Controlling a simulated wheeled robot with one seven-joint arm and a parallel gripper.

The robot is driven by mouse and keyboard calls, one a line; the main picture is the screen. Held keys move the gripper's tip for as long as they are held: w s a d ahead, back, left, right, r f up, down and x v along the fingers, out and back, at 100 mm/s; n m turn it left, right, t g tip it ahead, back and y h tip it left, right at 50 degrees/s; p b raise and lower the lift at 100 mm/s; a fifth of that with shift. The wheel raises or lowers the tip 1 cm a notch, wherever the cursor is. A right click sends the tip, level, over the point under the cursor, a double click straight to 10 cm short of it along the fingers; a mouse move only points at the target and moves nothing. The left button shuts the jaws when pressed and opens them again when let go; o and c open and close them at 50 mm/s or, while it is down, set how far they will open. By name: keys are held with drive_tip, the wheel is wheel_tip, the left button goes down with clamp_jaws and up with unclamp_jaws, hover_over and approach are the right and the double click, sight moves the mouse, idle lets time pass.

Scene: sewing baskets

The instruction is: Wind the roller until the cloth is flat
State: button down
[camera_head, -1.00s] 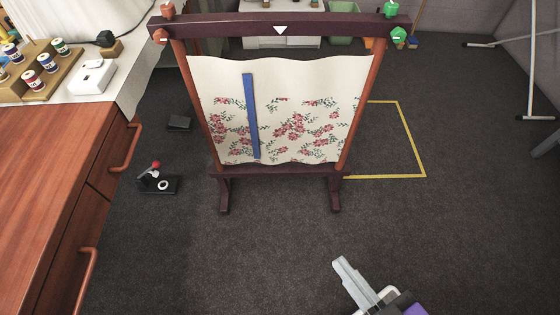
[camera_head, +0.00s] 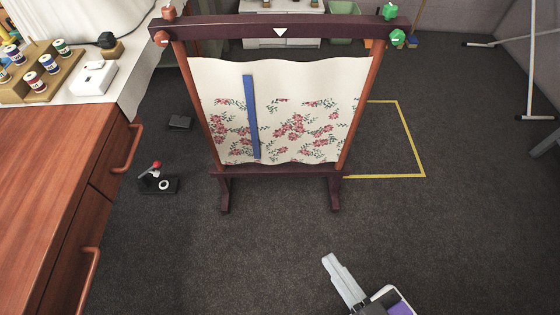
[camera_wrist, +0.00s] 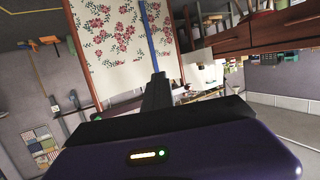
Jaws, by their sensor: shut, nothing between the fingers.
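A dark maroon frame (camera_head: 330,30) stands on the floor, with a white triangle on its top beam. A cream cloth with red flowers (camera_head: 290,82) hangs in it; its top and bottom edges are wavy. It also shows in the wrist view (camera_wrist: 105,72). A blue strip (camera_head: 249,100) runs down the cloth, left of its middle. Orange-red knobs (camera_head: 162,38) sit at the beam's left end and green knobs (camera_head: 398,37) at its right end. I cannot tell which knob turns a roller. My gripper (camera_head: 329,259) is shut and empty, in front of the frame and apart from it.
A wooden cabinet (camera_head: 60,170) with spools and a white box (camera_head: 92,77) on top stands at left. A small black device with a red knob (camera_head: 160,185) lies on the floor left of the frame. Yellow tape (camera_head: 411,135) marks the floor at right. The floor before the frame is clear.

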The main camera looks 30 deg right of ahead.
drive_tip(key=shift+w+a+m+h+p, duration=0.35)
drive_tip(key=shift+w+a+p, duration=0.35)
drive_tip(key=shift+w+a, duration=0.55)
idle(0.8)
drive_tip(key=c, duration=2.1)
unclamp_jaws()
drive_tip(key=shift+d, duration=0.1)
drive_tip(key=o, duration=0.9)
drive_tip(key=shift+c, duration=0.2)
drive_tip(key=shift+r, duration=0.15)
wheel_tip(320, 180, up, 6)
drive_tip(key=p, duration=0.7)
